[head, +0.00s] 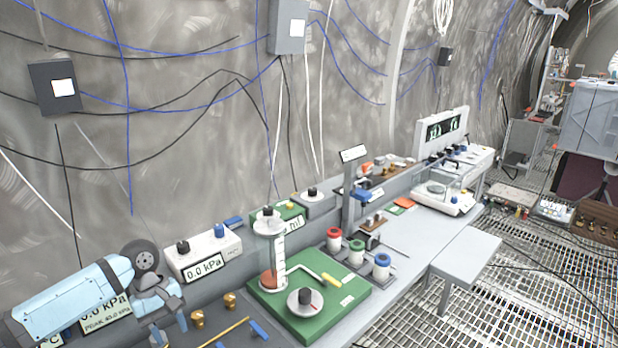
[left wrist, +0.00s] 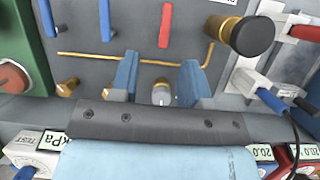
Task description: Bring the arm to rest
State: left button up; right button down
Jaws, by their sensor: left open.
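My left arm (head: 70,300) comes in from the lower left in the head view, light blue. Its gripper (head: 169,326) points down over the left end of the bench. In the left wrist view the two blue fingers (left wrist: 160,80) stand apart with nothing held between them. A brass and white fitting (left wrist: 161,92) on the panel shows in the gap beyond them; I cannot tell how close the fingertips are to it. My right gripper is not in view.
A green board (head: 345,312) with a clear cylinder stands right of the gripper. A kPa gauge box (head: 204,251) stands behind it. Brass fittings (head: 197,318) and a brass rod (head: 226,331) lie close by. A grey side table (head: 466,252) is bare.

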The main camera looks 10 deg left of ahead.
pick_arm(q)
jog(key=s+d+f+m+t, duration=0.1)
jog(key=d+f, duration=0.2)
jog(key=s+d+f+m+t+h+p, duration=0.1)
jog(key=d+f, duration=0.1)
jog(key=d, duration=0.1)
jog(key=s+d+f+m+t+p, duration=0.1)
jog(key=d+f, duration=0.2)
jog(key=shift+d+f+m, duration=0.1)
jog(key=shift+f+m, duration=0.2)
jog(key=shift+f, duration=0.05)
jog(key=s+d+f+m+t, duration=0.1)
jog(key=d, duration=0.1)
jog(key=s+d+f+m+t+h+p, duration=0.1)
jog(key=s+d+f, duration=0.1)
jog(key=s+d+f+m+t, duration=0.1)
jog(key=s+d+t, duration=0.1)
jog(key=shift+d+f+p, duration=0.1)
jog(key=shift+f+p, duration=0.1)
jog(key=shift+p, duration=0.15)
jog(key=s+m+t+y+p, duration=0.2)
jog(key=s+m+t, duration=0.3)
jog(key=s, duration=0.8)
jog(key=shift+s+a+m+t+p, duration=0.3)
jog(key=shift+t+p, duration=0.1)
jog(key=shift+t, duration=0.4)
